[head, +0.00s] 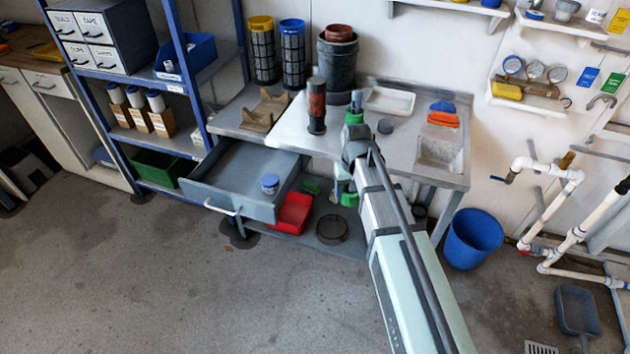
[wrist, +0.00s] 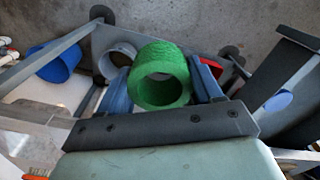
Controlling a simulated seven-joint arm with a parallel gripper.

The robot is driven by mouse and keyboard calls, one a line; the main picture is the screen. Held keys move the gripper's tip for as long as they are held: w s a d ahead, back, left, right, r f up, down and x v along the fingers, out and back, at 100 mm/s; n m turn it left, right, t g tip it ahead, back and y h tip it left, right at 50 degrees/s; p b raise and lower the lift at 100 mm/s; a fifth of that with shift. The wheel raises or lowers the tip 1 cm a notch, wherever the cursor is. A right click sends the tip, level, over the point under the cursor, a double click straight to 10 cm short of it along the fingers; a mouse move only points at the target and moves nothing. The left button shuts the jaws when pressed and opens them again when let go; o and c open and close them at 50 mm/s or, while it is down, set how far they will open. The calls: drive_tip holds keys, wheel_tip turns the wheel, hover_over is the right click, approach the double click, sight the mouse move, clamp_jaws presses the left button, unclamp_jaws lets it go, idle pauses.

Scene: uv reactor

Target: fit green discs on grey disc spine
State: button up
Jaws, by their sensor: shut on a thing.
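My gripper (wrist: 163,88) is shut on a green disc (wrist: 160,54), a thick ring with an open hole, held between its blue fingers. In the head view, the held disc (head: 349,199) shows low in front of the table, partly hidden by my arm. A grey upright post (head: 356,99) stands on the table behind my wrist, with green (head: 353,117) around its lower part; its base is hidden. A short grey disc (head: 385,126) lies to its right. Another green piece (head: 311,186) lies under the table.
An open drawer (head: 225,185) juts out left of my gripper, with a blue-lidded jar (head: 270,183). A red bin (head: 291,213) and a mesh basket (head: 332,229) are below. A dark red-banded cylinder (head: 316,105) stands left of the post. A blue bucket (head: 472,238) stands right.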

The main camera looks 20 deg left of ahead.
drive_tip(key=s+d+m, duration=0.1)
drive_tip(key=d+m, duration=0.2)
drive_tip(key=d, duration=1.3)
drive_tip(key=d+r, duration=0.2)
drive_tip(key=d, duration=0.1)
wheel_tip(320, 180, up, 25)
drive_tip(key=n, duration=0.2)
hover_over(357, 100)
drive_tip(key=w, duration=0.2)
drive_tip(key=shift+s+a+f, duration=0.1)
drive_tip(key=shift+s+a, duration=0.1)
drive_tip(key=shift+a, duration=0.05)
drive_tip(key=shift+f, duration=2.4)
drive_tip(key=shift+f, duration=3.9)
